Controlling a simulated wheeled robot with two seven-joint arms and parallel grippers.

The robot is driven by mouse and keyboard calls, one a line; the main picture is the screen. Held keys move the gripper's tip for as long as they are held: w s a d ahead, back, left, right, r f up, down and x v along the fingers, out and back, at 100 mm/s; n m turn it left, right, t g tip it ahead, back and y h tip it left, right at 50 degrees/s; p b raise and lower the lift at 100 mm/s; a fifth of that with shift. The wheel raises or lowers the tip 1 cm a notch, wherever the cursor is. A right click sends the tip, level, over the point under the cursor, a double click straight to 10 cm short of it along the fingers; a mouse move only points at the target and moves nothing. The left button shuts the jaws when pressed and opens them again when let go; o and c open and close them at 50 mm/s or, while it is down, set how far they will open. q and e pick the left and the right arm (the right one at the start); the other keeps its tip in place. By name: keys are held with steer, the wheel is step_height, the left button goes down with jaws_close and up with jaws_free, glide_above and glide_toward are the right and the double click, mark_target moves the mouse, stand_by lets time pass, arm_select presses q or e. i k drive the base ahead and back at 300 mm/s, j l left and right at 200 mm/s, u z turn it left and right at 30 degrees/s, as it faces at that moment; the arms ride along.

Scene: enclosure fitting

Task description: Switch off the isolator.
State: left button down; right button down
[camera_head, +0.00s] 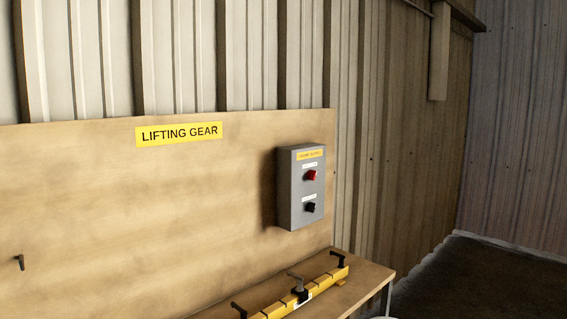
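A grey isolator box (302,186) is fixed to the right end of a wooden board, above a bench. It carries a yellow label at its top, too small to read surely. Below that is a red rotary knob (312,175) under a small white label. Lower down is a black rotary knob (311,207) under another white label. The exact setting of either knob is too small to tell. Neither of my grippers shows in the head view, and nothing touches the box.
The wooden board (120,220) bears a yellow "LIFTING GEAR" sign (179,134) and a dark hook (20,262) at left. A yellow bar with black clamp-like handles (318,288) lies on the wooden bench (368,277). Dark floor (480,285) is clear at right.

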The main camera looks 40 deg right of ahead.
mark_target(311, 175)
steer(key=i+l, duration=0.15)
steer(key=l, duration=0.2)
steer(key=i+l, duration=0.2)
steer(key=l, duration=0.15)
steer(key=i+l, duration=0.15)
steer(key=l, duration=0.25)
steer(key=i+l, duration=0.2)
steer(key=l, duration=0.15)
steer(key=i+l+u, duration=0.1)
steer(key=l, duration=0.25)
steer(key=i+l, duration=0.4)
steer(key=l, duration=0.35)
steer(key=i+l, duration=0.15)
steer(key=l, duration=0.2)
